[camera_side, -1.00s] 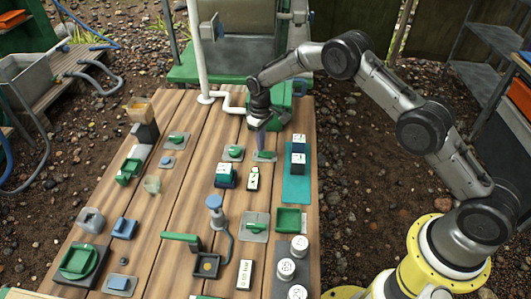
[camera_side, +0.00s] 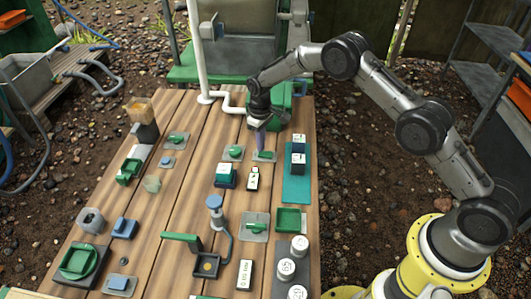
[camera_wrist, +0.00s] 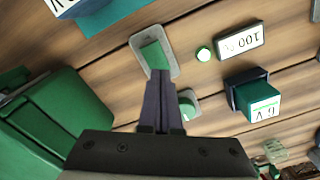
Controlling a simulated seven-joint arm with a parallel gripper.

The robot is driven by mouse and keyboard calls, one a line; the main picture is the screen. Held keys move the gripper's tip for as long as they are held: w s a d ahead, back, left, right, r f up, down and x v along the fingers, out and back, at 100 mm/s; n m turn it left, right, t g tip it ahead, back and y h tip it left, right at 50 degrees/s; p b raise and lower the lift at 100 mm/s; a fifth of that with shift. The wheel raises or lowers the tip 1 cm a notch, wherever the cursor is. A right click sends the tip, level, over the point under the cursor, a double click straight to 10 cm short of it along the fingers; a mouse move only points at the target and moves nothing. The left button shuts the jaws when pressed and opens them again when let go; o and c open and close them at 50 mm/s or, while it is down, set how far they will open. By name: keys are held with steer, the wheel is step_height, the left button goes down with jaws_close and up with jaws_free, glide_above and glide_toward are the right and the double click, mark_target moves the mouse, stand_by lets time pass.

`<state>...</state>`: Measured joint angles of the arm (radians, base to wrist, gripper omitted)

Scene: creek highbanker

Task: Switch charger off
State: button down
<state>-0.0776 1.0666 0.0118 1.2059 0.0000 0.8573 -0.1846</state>
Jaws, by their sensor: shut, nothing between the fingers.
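A grey plate (camera_side: 274,157) with a green switch lever (camera_side: 264,155) sits near the far end of the wooden table. It also shows in the wrist view, with the green lever (camera_wrist: 155,55) on the grey plate. My gripper (camera_side: 260,146) is shut and empty, pointing down at the lever. In the wrist view its fingertips (camera_wrist: 158,82) are close to the lever's lower edge; I cannot tell whether they touch.
A dark block with a 6 V label (camera_wrist: 262,98) stands nearby. A teal pad (camera_side: 296,190) with labelled blocks lies to the right. A green box (camera_wrist: 55,115) is close to my gripper.

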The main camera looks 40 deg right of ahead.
steer(key=shift+f, duration=0.9)
stand_by(0.3)
steer(key=shift+r, duration=3.6)
